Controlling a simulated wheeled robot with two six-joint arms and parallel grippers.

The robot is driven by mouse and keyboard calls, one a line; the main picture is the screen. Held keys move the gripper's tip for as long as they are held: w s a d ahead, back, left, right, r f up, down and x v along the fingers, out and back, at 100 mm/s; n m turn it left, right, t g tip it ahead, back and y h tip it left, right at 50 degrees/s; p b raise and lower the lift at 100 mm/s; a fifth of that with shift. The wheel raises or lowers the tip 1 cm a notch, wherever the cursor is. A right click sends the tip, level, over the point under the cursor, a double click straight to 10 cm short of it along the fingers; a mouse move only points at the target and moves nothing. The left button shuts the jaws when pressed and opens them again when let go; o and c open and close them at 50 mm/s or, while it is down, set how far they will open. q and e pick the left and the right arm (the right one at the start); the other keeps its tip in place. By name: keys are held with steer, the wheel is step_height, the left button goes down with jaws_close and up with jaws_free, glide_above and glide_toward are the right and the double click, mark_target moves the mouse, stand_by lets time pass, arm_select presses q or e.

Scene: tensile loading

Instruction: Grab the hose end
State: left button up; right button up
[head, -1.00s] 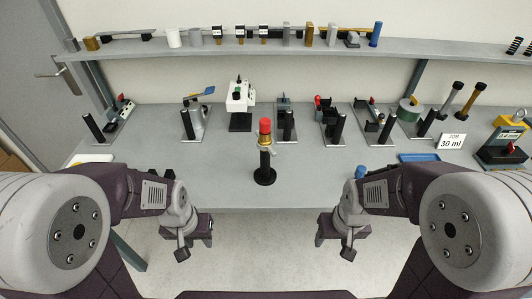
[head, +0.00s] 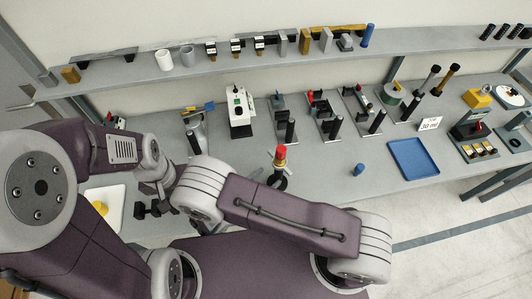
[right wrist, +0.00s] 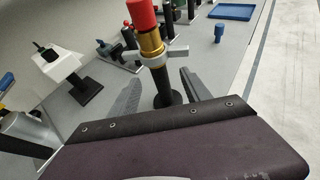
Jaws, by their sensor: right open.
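A red-topped brass fitting, which looks like the hose end (head: 280,153), stands upright on a black post near the front middle of the bench. It shows large in the right wrist view (right wrist: 147,30), with a grey cross-piece below the brass. My right gripper (right wrist: 163,82) is open, its fingers on either side of the black post below the fitting as seen there. I cannot tell if they touch it.
A small blue part (head: 358,169) and a blue tray (head: 412,175) lie to the right of the fitting. A white instrument (head: 240,110) and several fixtures with black posts stand behind. A white tray (head: 112,228) is at the left. Bench around the fitting is clear.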

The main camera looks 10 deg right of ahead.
mark_target(280, 169)
steer(key=p+x, duration=0.4)
steer(key=x, duration=0.4)
steer(key=shift+w+d+f, duration=0.15)
steer(key=shift+f, duration=0.15)
steer(key=shift+w+f, duration=0.3)
steer(key=shift+w, duration=0.05)
steer(key=shift+s+r, duration=0.1)
steer(key=shift+s, duration=0.05)
jaws_close()
arm_select(q)
steer(key=r, duration=0.4)
steer(key=shift+s+d+r, duration=0.15)
steer(key=shift+d+r, duration=0.2)
steer(key=shift+d, duration=0.05)
